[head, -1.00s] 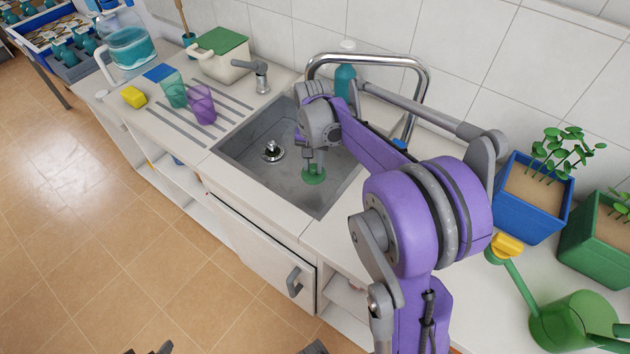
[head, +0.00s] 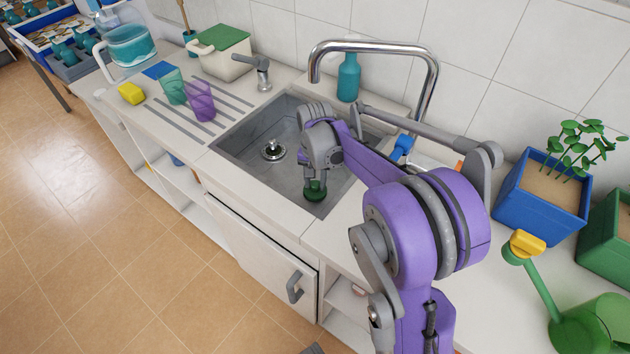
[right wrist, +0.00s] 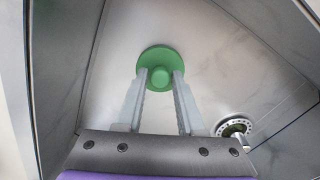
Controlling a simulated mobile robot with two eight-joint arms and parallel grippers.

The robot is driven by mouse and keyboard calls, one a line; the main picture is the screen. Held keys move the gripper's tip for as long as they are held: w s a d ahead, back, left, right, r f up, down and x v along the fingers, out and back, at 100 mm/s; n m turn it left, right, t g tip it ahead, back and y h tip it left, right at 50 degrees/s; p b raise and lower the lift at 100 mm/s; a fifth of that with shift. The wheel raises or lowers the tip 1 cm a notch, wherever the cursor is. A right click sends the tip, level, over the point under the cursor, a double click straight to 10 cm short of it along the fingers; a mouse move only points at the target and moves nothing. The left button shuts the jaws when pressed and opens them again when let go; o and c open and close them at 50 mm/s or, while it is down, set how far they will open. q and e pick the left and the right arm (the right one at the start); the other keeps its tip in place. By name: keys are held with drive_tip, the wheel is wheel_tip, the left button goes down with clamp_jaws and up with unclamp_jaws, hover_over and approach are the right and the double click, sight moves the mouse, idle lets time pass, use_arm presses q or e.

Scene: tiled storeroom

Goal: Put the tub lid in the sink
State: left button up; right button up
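The tub lid (head: 314,191) is a round green disc with a small knob. It is low inside the grey sink (head: 240,150), near the front right, and looks to be at the sink floor. My right gripper (head: 315,183) reaches down into the sink right above it. In the right wrist view the two fingers (right wrist: 160,75) stand on either side of the lid's knob, with a narrow gap showing at each side; the lid (right wrist: 160,57) spreads behind the fingertips. My left gripper is not in view.
The drain (head: 273,150) is left of the lid. A curved tap (head: 375,46) and a teal bottle (head: 348,78) stand behind the sink. Cups (head: 199,101), a yellow block (head: 131,93) and a green-lidded tub (head: 222,58) are left. A blue planter (head: 540,205) and watering can (head: 585,325) are right.

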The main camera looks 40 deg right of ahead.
sight(315, 185)
drive_tip(key=shift+o, duration=1.4)
drive_tip(key=shift+r, duration=0.1)
drive_tip(key=shift+r, duration=0.35)
wheel_tip(315, 185, up, 12)
drive_tip(key=p, duration=0.1)
drive_tip(key=shift+f+p, duration=0.25)
drive_tip(key=shift+p, duration=0.05)
